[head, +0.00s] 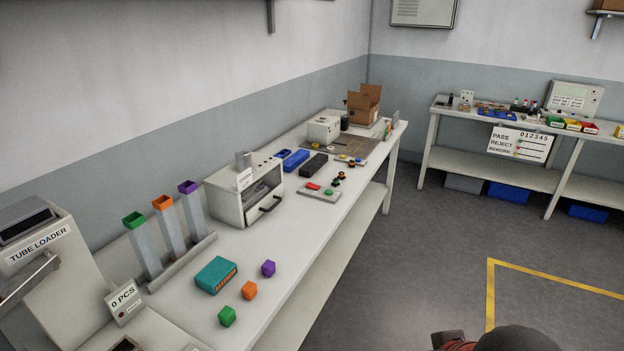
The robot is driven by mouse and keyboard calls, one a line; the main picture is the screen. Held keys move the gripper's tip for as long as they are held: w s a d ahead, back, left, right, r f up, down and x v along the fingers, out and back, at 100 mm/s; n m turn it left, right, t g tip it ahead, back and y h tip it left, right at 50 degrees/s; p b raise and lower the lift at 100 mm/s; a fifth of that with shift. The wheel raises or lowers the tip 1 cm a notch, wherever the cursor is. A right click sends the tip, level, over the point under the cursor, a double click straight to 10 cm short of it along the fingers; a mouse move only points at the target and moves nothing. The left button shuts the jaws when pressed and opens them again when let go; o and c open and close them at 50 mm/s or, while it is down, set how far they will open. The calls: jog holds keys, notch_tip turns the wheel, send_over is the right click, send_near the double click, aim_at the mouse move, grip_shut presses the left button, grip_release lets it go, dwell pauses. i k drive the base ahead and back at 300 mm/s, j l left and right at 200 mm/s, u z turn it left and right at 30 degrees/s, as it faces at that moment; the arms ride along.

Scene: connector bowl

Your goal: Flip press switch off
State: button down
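Parts of my own arm show at the bottom edge; my gripper cannot be made out.
The long white bench (285,255) holds a tube loader (45,255), colored tubes (171,225), a teal box (216,275), small cubes (249,290) and a cardboard box (364,104). A second bench (480,122) stands at the back right. The grey floor (420,245) between is clear.

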aim_at(310, 185)
jog(key=i+l, duration=0.1)
jog(key=i, duration=0.4)
jog(key=i+l+u, duration=0.1)
jog(key=i, duration=0.4)
jog(key=i+l, duration=0.1)
jog(key=i, duration=0.45)
jog(key=i+l+u, duration=0.1)
jog(key=i, duration=0.4)
jog(key=i+l, duration=0.2)
jog(key=i, duration=0.3)
jog(key=u, duration=0.05)
